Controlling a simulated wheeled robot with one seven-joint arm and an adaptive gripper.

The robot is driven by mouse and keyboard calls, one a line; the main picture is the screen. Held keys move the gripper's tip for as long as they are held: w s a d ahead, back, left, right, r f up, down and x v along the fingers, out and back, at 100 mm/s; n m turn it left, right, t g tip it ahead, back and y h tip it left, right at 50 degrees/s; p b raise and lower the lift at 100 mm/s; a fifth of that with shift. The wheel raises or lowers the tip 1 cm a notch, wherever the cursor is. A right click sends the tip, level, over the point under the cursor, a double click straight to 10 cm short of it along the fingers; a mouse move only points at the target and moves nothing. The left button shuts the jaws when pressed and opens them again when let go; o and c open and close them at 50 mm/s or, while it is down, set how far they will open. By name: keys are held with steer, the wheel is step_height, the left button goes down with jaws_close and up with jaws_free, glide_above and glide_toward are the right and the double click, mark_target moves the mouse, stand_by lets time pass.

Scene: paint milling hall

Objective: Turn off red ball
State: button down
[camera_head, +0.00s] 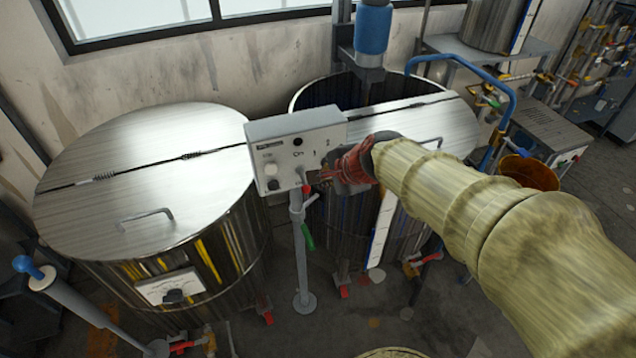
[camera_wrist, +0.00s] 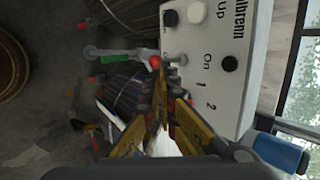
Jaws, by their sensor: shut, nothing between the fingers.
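The red ball (camera_wrist: 155,61) is small and sits beside the lower edge of a white control box (camera_wrist: 205,65), at the end of a silver lever (camera_wrist: 120,55) in the wrist view. In the head view the red ball (camera_head: 306,189) shows just under the control box (camera_head: 296,150), partly crowded by the lever and post. My gripper (camera_head: 326,175) reaches in from the right, in front of the box's lower right corner. In the wrist view my gripper (camera_wrist: 163,92) is shut and empty, its tips pointing towards the ball with a small gap seen between them.
The box stands on a grey post (camera_head: 301,255) with a green handle (camera_head: 307,237) beside it. Large steel vats stand left (camera_head: 150,175) and right (camera_head: 420,122) of it. A blue rail (camera_head: 495,88) and an orange bucket (camera_head: 530,173) are at the right.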

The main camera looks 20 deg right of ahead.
steer(key=s+d+r, duration=0.1)
steer(key=s+r, duration=0.4)
steer(key=s, duration=0.2)
steer(key=shift+s+d+p, duration=0.25)
steer(key=shift+d+p, duration=0.05)
steer(key=shift+p, duration=0.15)
steer(key=s+a+f+n+g+h+b, duration=0.2)
steer(key=s+f+n+b, duration=0.4)
steer(key=s+n, duration=0.7)
steer(key=shift+a+f+n, duration=0.4)
steer(key=shift+f+n, duration=0.25)
steer(key=shift+n, duration=1.45)
